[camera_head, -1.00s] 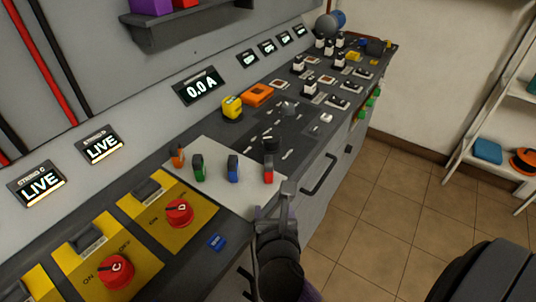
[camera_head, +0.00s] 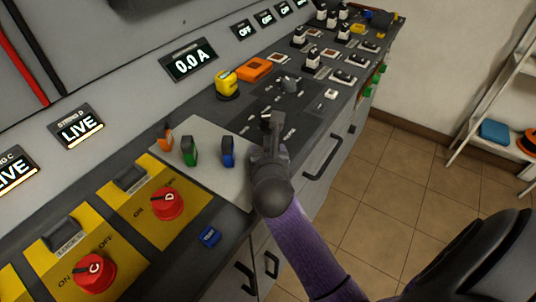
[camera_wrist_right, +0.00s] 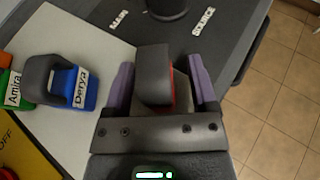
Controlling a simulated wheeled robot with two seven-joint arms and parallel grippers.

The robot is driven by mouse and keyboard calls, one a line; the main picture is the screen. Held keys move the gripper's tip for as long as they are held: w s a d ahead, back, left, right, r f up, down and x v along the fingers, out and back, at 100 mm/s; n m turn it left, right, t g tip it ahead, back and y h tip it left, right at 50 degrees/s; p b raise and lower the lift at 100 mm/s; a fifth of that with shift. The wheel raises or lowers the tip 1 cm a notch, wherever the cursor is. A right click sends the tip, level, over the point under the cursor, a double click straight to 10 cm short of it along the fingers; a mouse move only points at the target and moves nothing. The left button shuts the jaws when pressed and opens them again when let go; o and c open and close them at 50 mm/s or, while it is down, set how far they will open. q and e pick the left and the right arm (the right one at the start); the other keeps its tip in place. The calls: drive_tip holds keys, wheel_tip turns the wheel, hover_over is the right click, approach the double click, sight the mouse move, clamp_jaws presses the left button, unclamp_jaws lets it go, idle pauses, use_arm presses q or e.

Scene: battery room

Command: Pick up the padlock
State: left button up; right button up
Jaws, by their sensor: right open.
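Several padlocks stand on a pale board (camera_head: 215,143) on the bench: an orange one (camera_head: 166,137), a green one (camera_head: 189,151) and a blue one (camera_head: 228,152). A red padlock with a thick dark shackle (camera_wrist_right: 154,75) shows in the right wrist view, between my fingers; only a sliver of its red body is visible. In the head view my gripper hides it. My right gripper (camera_head: 267,128) is open, with one purple finger on each side of this padlock; contact cannot be told. The blue padlock, labelled Derya (camera_wrist_right: 84,90), is left of it. My left gripper is out of view.
Red rotary switches (camera_head: 167,203) on yellow plates are at the near left. A yellow device (camera_head: 227,83) and an orange block (camera_head: 254,69) are farther back. A small blue tag (camera_head: 209,237) lies near the front edge. Open floor (camera_head: 390,190) is at the right.

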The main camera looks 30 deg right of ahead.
clamp_jaws()
drive_tip(key=shift+r, duration=0.1)
